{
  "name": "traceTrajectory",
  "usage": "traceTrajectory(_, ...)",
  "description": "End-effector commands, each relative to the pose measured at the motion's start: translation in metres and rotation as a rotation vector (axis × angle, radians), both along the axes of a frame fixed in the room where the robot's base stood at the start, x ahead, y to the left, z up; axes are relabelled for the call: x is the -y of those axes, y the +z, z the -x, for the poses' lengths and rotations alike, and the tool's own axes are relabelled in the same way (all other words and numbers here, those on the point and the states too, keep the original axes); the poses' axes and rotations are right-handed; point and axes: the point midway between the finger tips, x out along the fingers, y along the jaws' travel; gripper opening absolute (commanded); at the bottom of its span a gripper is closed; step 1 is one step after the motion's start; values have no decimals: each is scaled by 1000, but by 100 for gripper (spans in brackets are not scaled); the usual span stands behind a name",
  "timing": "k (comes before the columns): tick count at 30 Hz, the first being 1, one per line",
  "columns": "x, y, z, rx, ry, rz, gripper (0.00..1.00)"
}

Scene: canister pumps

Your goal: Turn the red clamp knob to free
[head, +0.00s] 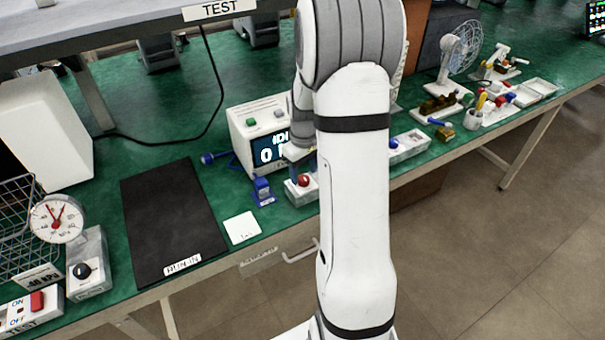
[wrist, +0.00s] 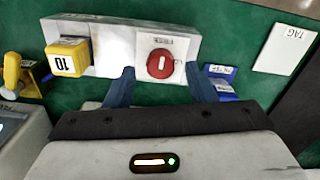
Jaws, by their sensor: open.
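The red clamp knob (wrist: 160,63) is a round red disc with a white upright bar, on a white plate at one end of a pale block (wrist: 115,48). In the head view the knob (head: 304,180) shows just below my gripper (head: 300,164). In the wrist view my gripper (wrist: 159,70) is open, with one blue finger on each side of the knob. A gap shows between the fingers and the knob; I cannot tell their height over it. The small print on the plate is unreadable. My arm hides part of the block in the head view.
A yellow cube marked 10 (wrist: 67,57) sits at the block's other end. A blue stand (head: 262,190) is close beside the knob. A display box (head: 250,125) stands behind. A white card (head: 241,228) and a black mat (head: 172,220) lie to the left.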

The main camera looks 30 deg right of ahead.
Motion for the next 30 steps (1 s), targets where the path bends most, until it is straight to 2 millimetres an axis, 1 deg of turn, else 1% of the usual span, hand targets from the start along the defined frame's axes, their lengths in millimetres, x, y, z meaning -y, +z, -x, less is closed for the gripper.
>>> traceTrajectory(1, 0, 10, -1, 6, 0, 2, 50)
traceTrajectory(6, 0, 40, -1, 6, 0, 3, 50)
traceTrajectory(9, 0, 52, -1, 4, 0, 1, 50)
traceTrajectory(12, 0, 60, 0, 4, 0, 1, 50)
traceTrajectory(16, 0, 63, 0, 2, 0, 0, 50)
traceTrajectory(27, 0, 63, 0, 2, 0, 0, 50)
traceTrajectory(30, -3, 65, 2, 5, -2, 2, 50)
